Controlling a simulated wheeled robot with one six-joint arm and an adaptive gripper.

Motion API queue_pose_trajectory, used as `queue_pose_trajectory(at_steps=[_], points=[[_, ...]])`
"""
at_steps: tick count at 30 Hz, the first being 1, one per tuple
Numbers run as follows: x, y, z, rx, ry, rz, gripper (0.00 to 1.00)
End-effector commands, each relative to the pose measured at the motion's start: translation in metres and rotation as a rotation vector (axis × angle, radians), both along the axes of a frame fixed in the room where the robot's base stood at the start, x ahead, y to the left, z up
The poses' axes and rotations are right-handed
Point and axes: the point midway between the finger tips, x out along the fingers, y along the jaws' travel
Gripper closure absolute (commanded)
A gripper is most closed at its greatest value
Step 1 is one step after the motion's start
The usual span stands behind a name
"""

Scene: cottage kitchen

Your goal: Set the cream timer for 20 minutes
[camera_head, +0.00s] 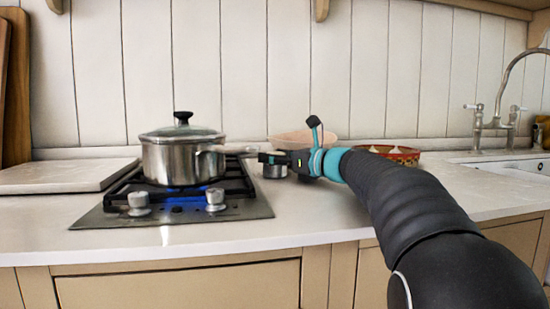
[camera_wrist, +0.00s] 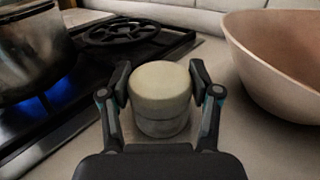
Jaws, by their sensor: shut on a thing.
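The cream timer (camera_wrist: 160,85) is a short round cylinder with a cream upper part and a greyer lower part. It stands upright on the counter just right of the hob. In the wrist view my gripper (camera_wrist: 160,82) has one finger on each side of its upper part and is shut on it. No scale or marks can be made out on the timer. In the head view my gripper (camera_head: 273,160) reaches in from the right, and the timer's lower part (camera_head: 275,171) shows below the fingers.
A lidded steel pot (camera_head: 178,160) stands on the gas hob (camera_head: 250,208) over a blue flame, its handle pointing toward my gripper. A pinkish bowl (camera_wrist: 283,60) is close on the timer's right. A patterned bowl (camera_head: 405,155) stands farther right. The front counter is clear.

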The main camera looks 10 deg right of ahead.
Motion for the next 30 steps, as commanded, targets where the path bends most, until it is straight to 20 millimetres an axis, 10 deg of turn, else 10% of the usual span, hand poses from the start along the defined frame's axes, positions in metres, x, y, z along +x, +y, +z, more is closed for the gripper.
queue_pose_trajectory(at_steps=[16,17,19,30], points=[[-0.0005,-0.0002,-0.0002,0.000,0.000,-0.098,0.72],[-0.0005,-0.0002,-0.0002,0.000,0.000,-0.098,0.33],[-0.0005,-0.0002,-0.0002,0.000,0.000,-0.098,0.15],[-0.0014,-0.0009,0.0000,0.000,0.000,-0.098,0.11]])
